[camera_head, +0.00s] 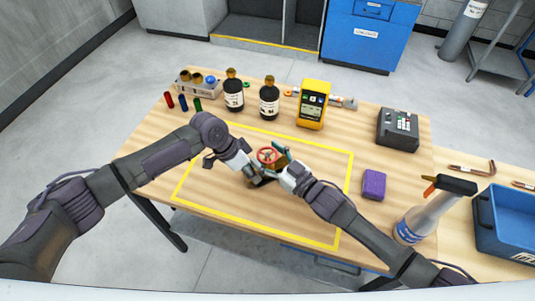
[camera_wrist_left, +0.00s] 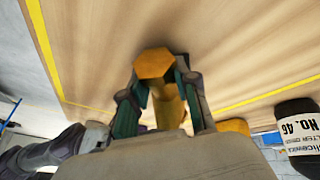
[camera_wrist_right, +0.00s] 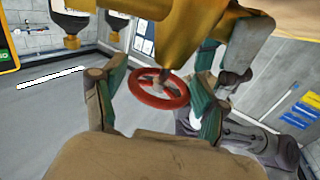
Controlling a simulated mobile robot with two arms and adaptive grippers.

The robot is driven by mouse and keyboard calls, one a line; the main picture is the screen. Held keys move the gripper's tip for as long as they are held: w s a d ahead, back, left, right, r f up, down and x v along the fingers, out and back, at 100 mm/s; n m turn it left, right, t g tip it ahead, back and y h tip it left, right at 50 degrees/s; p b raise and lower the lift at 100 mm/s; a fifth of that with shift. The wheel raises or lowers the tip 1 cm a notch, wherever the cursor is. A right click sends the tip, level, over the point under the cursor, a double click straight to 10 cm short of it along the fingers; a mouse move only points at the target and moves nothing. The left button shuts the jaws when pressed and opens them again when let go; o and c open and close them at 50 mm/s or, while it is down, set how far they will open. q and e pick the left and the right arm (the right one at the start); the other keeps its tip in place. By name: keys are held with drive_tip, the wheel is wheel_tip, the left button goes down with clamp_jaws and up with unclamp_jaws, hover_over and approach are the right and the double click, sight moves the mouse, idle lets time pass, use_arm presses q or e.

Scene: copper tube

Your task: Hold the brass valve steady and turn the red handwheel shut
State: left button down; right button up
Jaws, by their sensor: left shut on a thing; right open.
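The brass valve (camera_wrist_left: 155,64) fills the space between the fingers of my left gripper (camera_wrist_left: 160,85) in the left wrist view, its hexagonal end towards the camera. In the head view, my left gripper (camera_head: 257,178) is low over the table, shut on the valve, which is mostly hidden there. The red handwheel (camera_head: 267,155) shows between the two grippers. In the right wrist view, the handwheel (camera_wrist_right: 159,88) lies between the spread fingers of my right gripper (camera_wrist_right: 160,88), with the brass body (camera_wrist_right: 200,30) beyond it. The right gripper is open; I cannot tell whether a finger touches the rim.
A yellow-taped rectangle (camera_head: 178,188) surrounds the work spot. Dark bottles (camera_head: 234,95), a yellow meter (camera_head: 312,104) and a grey keypad box (camera_head: 397,130) stand behind. A purple sponge (camera_head: 374,184), spray bottle (camera_head: 418,222) and blue bin (camera_head: 482,212) are at the right.

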drive_tip(key=shift+c, duration=0.2)
drive_tip(key=c, duration=0.9)
drive_tip(key=shift+o, duration=0.2)
drive_tip(key=shift+s+a+m+t+h, duration=0.1)
drive_tip(key=shift+a+m+t+h, duration=0.05)
drive_tip(key=shift+m+t+h, duration=0.55)
drive_tip(key=shift+h, duration=0.2)
drive_tip(key=o, duration=0.9)
